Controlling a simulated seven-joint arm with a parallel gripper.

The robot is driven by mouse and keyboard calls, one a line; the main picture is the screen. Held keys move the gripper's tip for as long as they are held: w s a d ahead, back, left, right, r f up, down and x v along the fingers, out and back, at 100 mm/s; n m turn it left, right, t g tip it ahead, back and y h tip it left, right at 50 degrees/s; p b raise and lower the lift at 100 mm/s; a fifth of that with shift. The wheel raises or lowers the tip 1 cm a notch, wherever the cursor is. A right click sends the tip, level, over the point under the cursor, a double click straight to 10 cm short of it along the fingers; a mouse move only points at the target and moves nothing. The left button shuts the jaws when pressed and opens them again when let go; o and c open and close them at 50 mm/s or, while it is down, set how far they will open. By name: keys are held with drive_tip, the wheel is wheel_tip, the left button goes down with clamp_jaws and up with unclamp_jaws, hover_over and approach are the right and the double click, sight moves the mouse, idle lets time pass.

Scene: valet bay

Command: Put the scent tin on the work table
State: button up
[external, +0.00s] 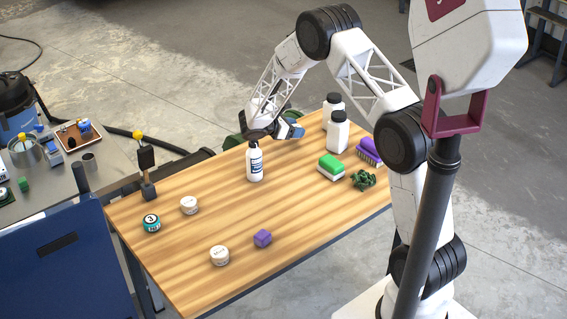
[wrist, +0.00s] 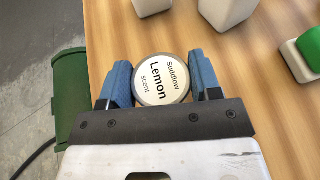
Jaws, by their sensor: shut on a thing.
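The scent tin (wrist: 162,80) is round with a white lid reading "Suddlow Lemon scent". In the wrist view it sits between the blue fingers of my gripper (wrist: 163,82), which is shut on it. The wood-topped work table (external: 310,215) shows behind the tin, whose left side is close to the table's edge. In the external view my gripper (external: 290,131) is at the table's far edge; the tin is not clearly visible there. I cannot tell whether the tin touches the table.
White tins (external: 219,255), a teal tin (external: 151,223) and a purple cube (external: 263,239) lie nearer. A green bin (wrist: 70,95) is beyond the edge.

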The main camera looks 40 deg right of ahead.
drive_tip(key=shift+f, duration=1.65)
drive_tip(key=shift+f, duration=0.15)
drive_tip(key=o, duration=0.9)
drive_tip(key=shift+a, duration=0.1)
drive_tip(key=v, duration=1.2)
